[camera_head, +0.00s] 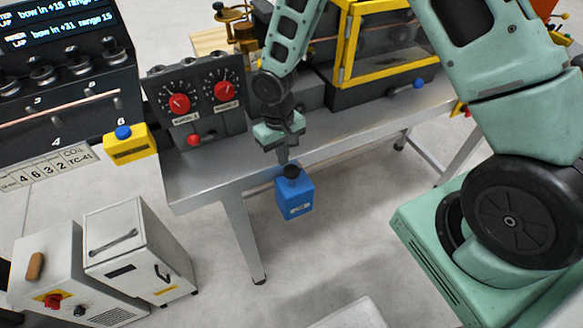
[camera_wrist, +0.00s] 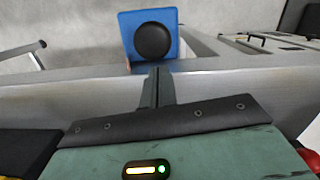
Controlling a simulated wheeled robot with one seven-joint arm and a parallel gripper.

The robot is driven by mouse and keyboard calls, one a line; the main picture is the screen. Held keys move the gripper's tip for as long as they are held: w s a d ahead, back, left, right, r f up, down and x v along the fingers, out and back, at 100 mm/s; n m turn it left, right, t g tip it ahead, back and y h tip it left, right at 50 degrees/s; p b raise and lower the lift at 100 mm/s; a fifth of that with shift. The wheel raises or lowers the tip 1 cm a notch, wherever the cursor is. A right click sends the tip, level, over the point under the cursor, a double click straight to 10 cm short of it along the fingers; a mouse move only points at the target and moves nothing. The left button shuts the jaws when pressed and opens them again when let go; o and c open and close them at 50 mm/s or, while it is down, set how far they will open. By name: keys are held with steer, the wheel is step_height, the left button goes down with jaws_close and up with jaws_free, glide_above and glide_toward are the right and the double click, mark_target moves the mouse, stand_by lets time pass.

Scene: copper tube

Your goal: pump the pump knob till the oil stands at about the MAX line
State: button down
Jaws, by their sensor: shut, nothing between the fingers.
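The pump knob (camera_head: 291,171) is a round black cap on top of a blue pump box (camera_head: 295,199) at the front edge of the bench. The knob also shows from above in the wrist view (camera_wrist: 152,41), centred on the blue box (camera_wrist: 127,22). My gripper (camera_head: 283,158) is shut and empty, pointing down just above the knob. In the wrist view its closed fingers (camera_wrist: 156,80) end close to the knob's near edge. I cannot tell whether they touch it. No oil level or MAX line can be made out.
The metal bench (camera_head: 190,178) carries a dial panel (camera_head: 200,100) at left and a yellow-framed enclosure (camera_head: 375,45) behind. A yellow box with a blue button (camera_head: 128,146) sits at the bench's left. White cabinets (camera_head: 130,250) stand on the floor at lower left. The floor before the pump is clear.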

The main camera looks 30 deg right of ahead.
steer(key=shift+r, duration=0.15)
step_height(320, 180, up, 17)
steer(key=w+b, duration=0.1)
steer(key=b, duration=0.2)
steer(key=shift+w+a+b, duration=0.15)
steer(key=shift+w+b, duration=0.2)
steer(key=shift+b, duration=0.05)
stand_by(1.2)
steer(key=n+b, duration=0.6)
steer(key=n, duration=1)
glide_above(292, 168)
steer(key=shift+w+f+t, duration=0.15)
steer(key=shift+w+f, duration=0.1)
steer(key=shift+f, duration=0.25)
steer(key=shift+w+f+t, duration=0.15)
steer(key=shift+w+f, duration=0.05)
steer(key=shift+f, duration=0.3)
steer(key=shift+f+y, duration=0.1)
steer(key=shift+y, duration=0.2)
steer(key=f, duration=0.4)
steer(key=f+p, duration=0.1)
steer(key=f, duration=0.8)
steer(key=shift+s+a+f, duration=0.1)
steer(key=shift+s+f, duration=0.3)
